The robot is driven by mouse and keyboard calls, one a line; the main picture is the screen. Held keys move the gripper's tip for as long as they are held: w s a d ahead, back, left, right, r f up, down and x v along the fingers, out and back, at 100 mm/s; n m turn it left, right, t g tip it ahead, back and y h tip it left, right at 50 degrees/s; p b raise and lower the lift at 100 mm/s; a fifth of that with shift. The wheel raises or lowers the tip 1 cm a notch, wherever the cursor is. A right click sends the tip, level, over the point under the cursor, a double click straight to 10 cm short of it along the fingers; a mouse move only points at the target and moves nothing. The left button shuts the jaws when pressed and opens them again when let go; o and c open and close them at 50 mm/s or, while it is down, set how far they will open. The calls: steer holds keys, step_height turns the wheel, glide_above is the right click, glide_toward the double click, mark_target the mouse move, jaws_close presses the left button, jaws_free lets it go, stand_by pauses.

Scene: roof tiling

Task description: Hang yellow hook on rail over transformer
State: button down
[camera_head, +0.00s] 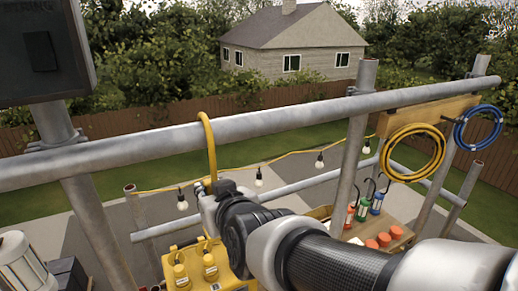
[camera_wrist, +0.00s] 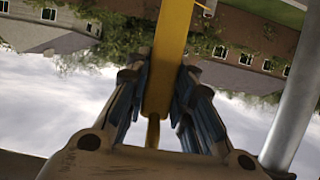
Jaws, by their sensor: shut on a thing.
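The yellow hook (camera_head: 211,150) stands upright at the grey rail (camera_head: 270,121), with its curved top over the rail's upper edge. Its shank runs down the near side of the rail to my gripper (camera_head: 208,193). Whether the curve bears on the rail, I cannot tell. In the wrist view, my gripper (camera_wrist: 158,100) is shut on the yellow shank (camera_wrist: 172,45), with a finger on either side. A yellow box with round sockets (camera_head: 190,268), apparently the transformer, sits below the rail, partly hidden by my arm.
A yellow cable with bulbs (camera_head: 259,177) runs behind the gripper. Upright posts (camera_head: 352,150) flank the space. A dark panel (camera_head: 45,50) stands upper left.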

steer(key=c, duration=1.3)
jaws_free()
